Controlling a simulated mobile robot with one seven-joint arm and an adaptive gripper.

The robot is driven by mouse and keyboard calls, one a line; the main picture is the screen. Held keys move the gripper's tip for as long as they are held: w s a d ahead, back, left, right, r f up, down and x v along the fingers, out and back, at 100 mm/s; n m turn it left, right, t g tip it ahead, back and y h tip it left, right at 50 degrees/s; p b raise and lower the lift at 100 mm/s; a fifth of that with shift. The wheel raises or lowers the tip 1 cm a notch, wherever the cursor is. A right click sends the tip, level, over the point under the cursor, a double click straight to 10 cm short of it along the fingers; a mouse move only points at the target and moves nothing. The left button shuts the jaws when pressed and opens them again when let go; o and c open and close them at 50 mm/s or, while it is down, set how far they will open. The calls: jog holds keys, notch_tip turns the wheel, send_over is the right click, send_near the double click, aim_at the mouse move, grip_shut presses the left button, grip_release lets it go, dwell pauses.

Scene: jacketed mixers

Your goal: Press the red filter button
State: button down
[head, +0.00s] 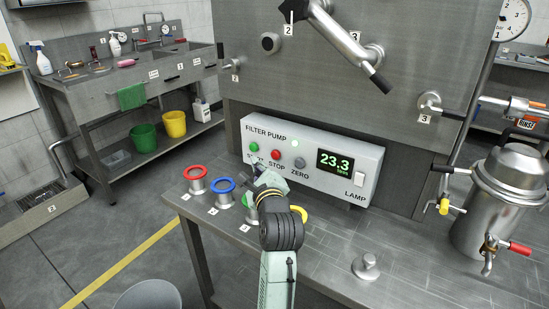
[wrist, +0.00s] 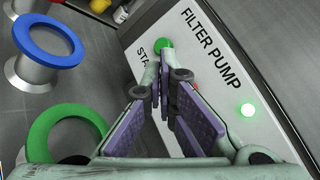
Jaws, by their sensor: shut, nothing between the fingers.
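The filter pump panel (head: 340,151) is a white box with a green START button (head: 254,147), a red STOP button (head: 276,154) and a grey ZERO button (head: 299,163). The red button is the only red one on the panel. My gripper (head: 254,172) is in front of the panel's left part, just below the green and red buttons. In the wrist view my gripper (wrist: 166,75) is shut and empty, its fingertips near the panel face. The green button (wrist: 163,43) shows beyond the tips; the red one is mostly hidden behind the right finger. I cannot tell whether the fingertips touch the panel.
A lit green lamp (head: 294,144) and a display reading 23.3 (head: 335,161) are on the panel. A steel vessel (head: 497,210) stands at the right.

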jog(key=shift+w+d+p, duration=0.15)
jog(key=shift+w+d, duration=0.35)
jog(key=shift+w, duration=0.2)
jog(key=shift+w+d+p, duration=0.15)
jog(key=shift+w+d, duration=0.35)
jog(key=shift+w, duration=0.15)
dwell(0.5)
jog(key=shift+w+d, duration=0.25)
jog(key=shift+w, duration=0.1)
jog(key=shift+w+d+p, duration=0.25)
jog(key=shift+w+p, duration=0.1)
jog(key=shift+p, duration=0.05)
dwell(0.7)
jog(key=shift+s+a+p, duration=0.3)
jog(key=shift+s+a, duration=0.15)
jog(key=shift+s, duration=0.25)
jog(key=shift+s+a, duration=0.1)
jog(key=shift+s+a+p, duration=0.3)
jog(key=shift+s+a, duration=0.4)
jog(key=shift+s, duration=0.3)
jog(key=shift+s+a+p, duration=0.3)
jog(key=shift+s+a, duration=0.4)
jog(key=shift+s, duration=0.25)
